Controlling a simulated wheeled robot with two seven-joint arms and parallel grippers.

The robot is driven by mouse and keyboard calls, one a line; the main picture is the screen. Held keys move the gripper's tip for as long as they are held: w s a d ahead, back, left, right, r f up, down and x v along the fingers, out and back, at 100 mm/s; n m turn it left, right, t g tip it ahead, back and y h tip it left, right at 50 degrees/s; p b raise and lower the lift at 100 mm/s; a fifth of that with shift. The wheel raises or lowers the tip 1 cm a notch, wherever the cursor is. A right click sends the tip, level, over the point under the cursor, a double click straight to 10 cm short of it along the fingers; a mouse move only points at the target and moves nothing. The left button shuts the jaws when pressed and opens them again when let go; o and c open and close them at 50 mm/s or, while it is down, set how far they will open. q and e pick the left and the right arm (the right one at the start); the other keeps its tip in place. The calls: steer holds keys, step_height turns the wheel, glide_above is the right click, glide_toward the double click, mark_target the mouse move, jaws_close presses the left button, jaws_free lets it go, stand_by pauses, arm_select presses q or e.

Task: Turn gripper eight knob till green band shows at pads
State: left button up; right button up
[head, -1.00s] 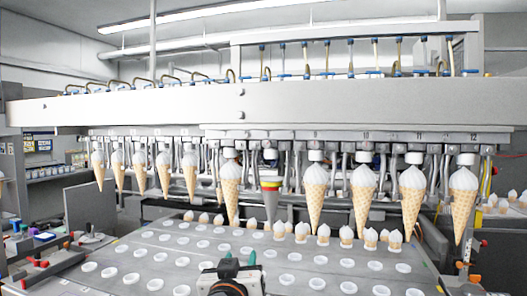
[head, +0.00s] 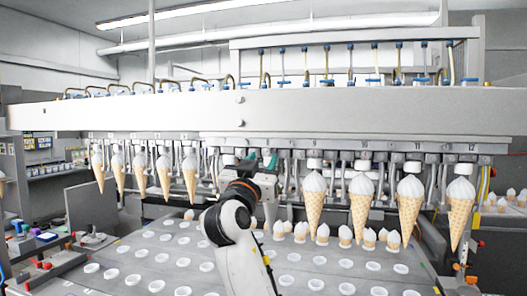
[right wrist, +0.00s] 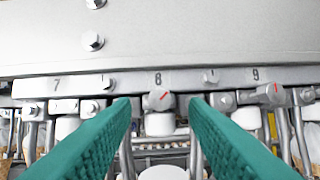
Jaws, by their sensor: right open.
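The knob of gripper eight (right wrist: 158,100) is a small grey knob with a red mark slanting up to the right, below the number 8 on the grey beam (right wrist: 200,78). A white round part hangs under it. My right gripper (head: 262,163) is open, its two green fingers on either side of the knob in the right wrist view, with gaps to both sides; I cannot tell how far short of it they are. The color bands and pads of gripper eight are hidden behind my right arm in the head view. My left gripper is not in view.
White-topped cones (head: 314,205) hang in a row to the right, and more hang to the left. The knob of gripper nine (right wrist: 270,93) sits to the right. A tray (head: 130,254) with round white-rimmed holes lies below.

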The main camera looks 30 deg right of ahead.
steer(key=shift+x, duration=1)
jaws_close()
steer(key=shift+n+t, duration=0.3)
steer(key=shift+n, duration=0.3)
steer(key=shift+s+n+t+y+p, duration=0.1)
steer(key=shift+n+t+y+p, duration=0.75)
steer(key=shift+n, duration=1.25)
jaws_free()
